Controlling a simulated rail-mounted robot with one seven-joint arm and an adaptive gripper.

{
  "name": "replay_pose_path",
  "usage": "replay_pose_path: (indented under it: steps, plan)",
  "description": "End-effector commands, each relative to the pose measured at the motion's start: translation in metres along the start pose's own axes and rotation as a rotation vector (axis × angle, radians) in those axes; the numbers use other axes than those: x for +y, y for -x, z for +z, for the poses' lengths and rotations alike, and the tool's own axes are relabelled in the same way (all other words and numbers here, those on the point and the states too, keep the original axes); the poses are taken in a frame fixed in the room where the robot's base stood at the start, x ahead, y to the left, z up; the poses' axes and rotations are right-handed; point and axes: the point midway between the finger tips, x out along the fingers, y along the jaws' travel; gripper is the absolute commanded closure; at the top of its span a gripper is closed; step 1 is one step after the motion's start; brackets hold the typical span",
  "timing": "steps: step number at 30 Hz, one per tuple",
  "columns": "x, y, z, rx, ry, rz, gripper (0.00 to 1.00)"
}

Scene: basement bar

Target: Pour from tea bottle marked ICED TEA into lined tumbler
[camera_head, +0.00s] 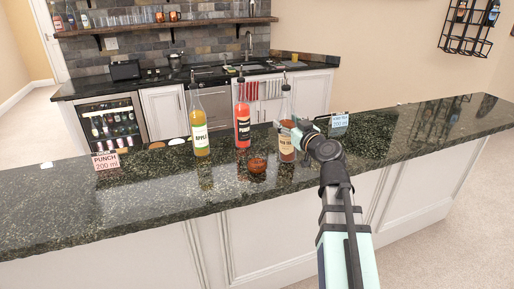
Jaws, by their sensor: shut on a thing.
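The tea bottle (287,150) is brown with a pale label whose small print is hard to read. It is upright at the middle of the dark counter, and I cannot tell whether its base touches the stone. My gripper (295,131) reaches it from the right and is shut on its upper body; the fingers are partly hidden by the wrist. I cannot make out a lined tumbler in this view.
A red bottle (243,125) and a yellow apple bottle (201,137) stand to the left. A small brown bowl (258,164) sits in front. A PUNCH 200 ml card (106,161) is at left, a blue card (339,120) at right. The counter's right part is clear.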

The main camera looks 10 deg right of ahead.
Motion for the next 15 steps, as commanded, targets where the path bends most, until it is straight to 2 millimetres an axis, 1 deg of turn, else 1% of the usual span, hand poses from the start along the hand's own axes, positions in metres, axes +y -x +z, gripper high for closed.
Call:
replay_pose_path:
  steps: [5,8,15]
  plan:
    - [-0.004,0.0,-0.001,0.002,-0.07,0.002,1.0]
    - [-0.005,0.0,-0.005,0.003,-0.089,0.003,1.0]
    - [-0.003,-0.001,-0.034,0.004,-0.097,0.002,1.0]
